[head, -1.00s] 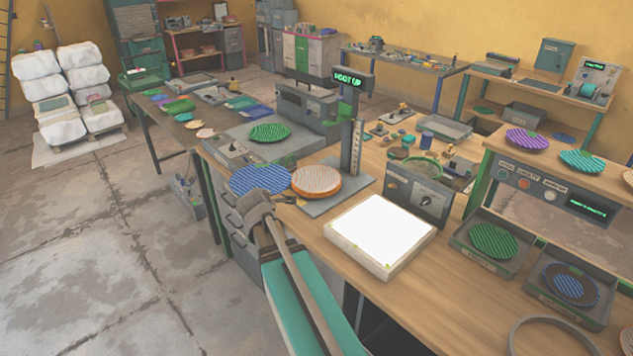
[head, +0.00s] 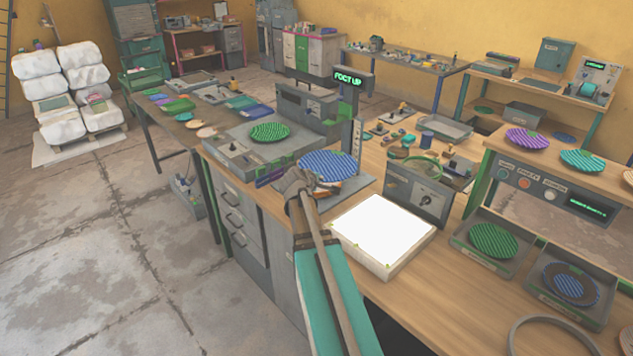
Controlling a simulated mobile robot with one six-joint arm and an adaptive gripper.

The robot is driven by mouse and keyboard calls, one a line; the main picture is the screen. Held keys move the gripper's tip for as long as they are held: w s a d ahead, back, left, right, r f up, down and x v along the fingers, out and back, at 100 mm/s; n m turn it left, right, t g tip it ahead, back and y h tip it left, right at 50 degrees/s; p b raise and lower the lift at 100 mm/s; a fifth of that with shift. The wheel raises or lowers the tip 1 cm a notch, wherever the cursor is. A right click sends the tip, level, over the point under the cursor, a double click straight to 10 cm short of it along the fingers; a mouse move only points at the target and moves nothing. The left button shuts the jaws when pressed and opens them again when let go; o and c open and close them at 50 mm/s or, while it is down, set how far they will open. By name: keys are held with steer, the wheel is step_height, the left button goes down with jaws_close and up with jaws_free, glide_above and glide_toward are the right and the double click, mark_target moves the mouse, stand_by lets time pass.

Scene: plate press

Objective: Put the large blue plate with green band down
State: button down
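The large blue striped plate (head: 328,163) is at the end of my gripper (head: 305,182), over the press base (head: 352,192) with the lit "FOOT UP" post. My gripper appears shut on the plate's near left edge; its fingertips are hard to make out. An orange striped plate (head: 352,186) lies under the blue one and is mostly covered. Whether the two plates touch I cannot tell. The green band is not clear at this size.
A bright white light panel (head: 381,232) lies right of my arm. A grey control box (head: 415,192) stands behind it. A green plate (head: 269,131) sits on a grey unit at left. Trays with plates (head: 493,241) are at right. Bare wood shows at front right.

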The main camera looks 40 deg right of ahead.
steer(key=w+d+f+b, duration=0.4)
steer(key=w+f+b, duration=0.5)
steer(key=w, duration=0.3)
steer(key=shift+w+d, duration=0.15)
steer(key=shift+d, duration=0.25)
steer(key=shift+f, duration=0.1)
steer(key=shift+w+d+f+b, duration=0.2)
steer(key=shift+w+f+b, duration=0.2)
steer(key=shift+f+b, duration=1.55)
steer(key=shift+b, duration=0.05)
steer(key=shift+f+b, duration=0.25)
steer(key=shift+b, duration=0.05)
steer(key=c, duration=1.1)
jaws_free()
